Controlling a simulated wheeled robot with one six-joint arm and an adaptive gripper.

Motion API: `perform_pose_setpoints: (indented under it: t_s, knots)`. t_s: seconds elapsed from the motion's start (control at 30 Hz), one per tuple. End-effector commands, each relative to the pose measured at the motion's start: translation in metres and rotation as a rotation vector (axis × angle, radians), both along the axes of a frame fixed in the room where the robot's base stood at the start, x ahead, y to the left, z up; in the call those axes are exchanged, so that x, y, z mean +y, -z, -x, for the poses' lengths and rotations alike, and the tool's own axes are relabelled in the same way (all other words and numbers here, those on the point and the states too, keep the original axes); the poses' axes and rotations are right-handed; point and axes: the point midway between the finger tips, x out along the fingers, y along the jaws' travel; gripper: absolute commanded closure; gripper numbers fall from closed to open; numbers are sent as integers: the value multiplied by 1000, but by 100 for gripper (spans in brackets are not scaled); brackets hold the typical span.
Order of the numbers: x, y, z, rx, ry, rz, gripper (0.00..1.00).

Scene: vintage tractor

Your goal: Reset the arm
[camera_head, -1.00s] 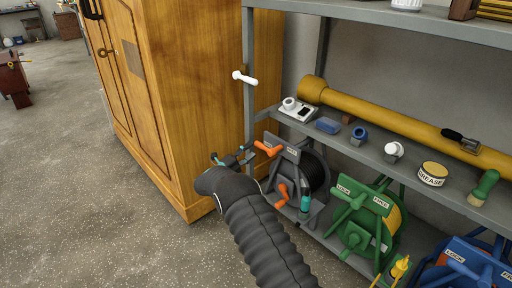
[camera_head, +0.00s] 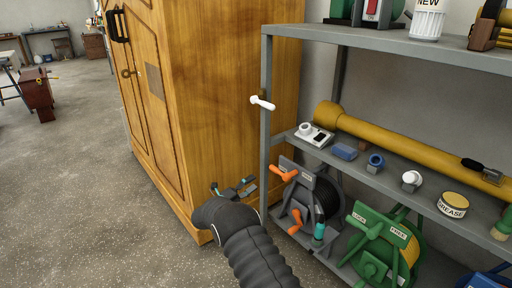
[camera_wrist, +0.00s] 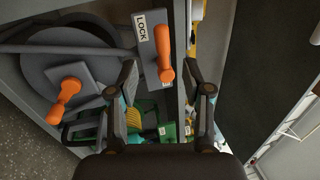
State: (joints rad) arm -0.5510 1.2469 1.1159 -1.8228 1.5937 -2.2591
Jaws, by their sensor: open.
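My arm, in a dark ribbed sleeve, rises from the bottom of the head view. My gripper (camera_head: 236,187) is in front of the wooden cabinet (camera_head: 235,110), left of the grey metal shelf (camera_head: 268,90). In the wrist view my gripper (camera_wrist: 160,80) shows two fingers spread apart with nothing held between them. Behind the fingers is a grey reel with orange handles; its upper handle (camera_wrist: 165,52) and a LOCK label (camera_wrist: 141,28) lie between and above the fingertips. The grey reel (camera_head: 313,190) also shows in the head view, right of the gripper.
The shelf holds a yellow tube (camera_head: 400,143), a blue block (camera_head: 344,151), a grease tin (camera_head: 453,204) and other small items. A green reel (camera_head: 385,245) stands on the lower level. A white peg (camera_head: 262,102) sticks out from the shelf post. Open floor (camera_head: 80,190) lies to the left.

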Motion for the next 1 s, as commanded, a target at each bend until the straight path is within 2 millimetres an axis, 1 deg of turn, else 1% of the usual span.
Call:
perform_pose_setpoints:
  t_s: [0.07,0.13,0.17,0.27,0.3,0.37,0.4,0.43,0.53,0.6,0.67,0.8,1.0]
  knots:
    - [0,5,-1,-64,-24,-85,50]
    - [-4,18,0,-126,-31,-207,50]
    - [-6,28,3,-148,-28,-264,50]
    - [-20,69,22,-208,18,-452,50]
    - [-26,86,32,-232,48,-527,50]
    - [-35,99,48,-285,101,-642,50]
    - [-40,105,59,-328,144,-720,50]
    - [-44,107,68,-366,181,-777,50]
    - [-61,104,98,-513,327,-965,50]
    - [-73,96,119,-630,438,-1077,50]
    - [-81,87,135,-728,526,-1155,50]
    - [-97,63,172,-951,725,-1294,50]
    - [-114,24,222,-1265,994,-1420,50]
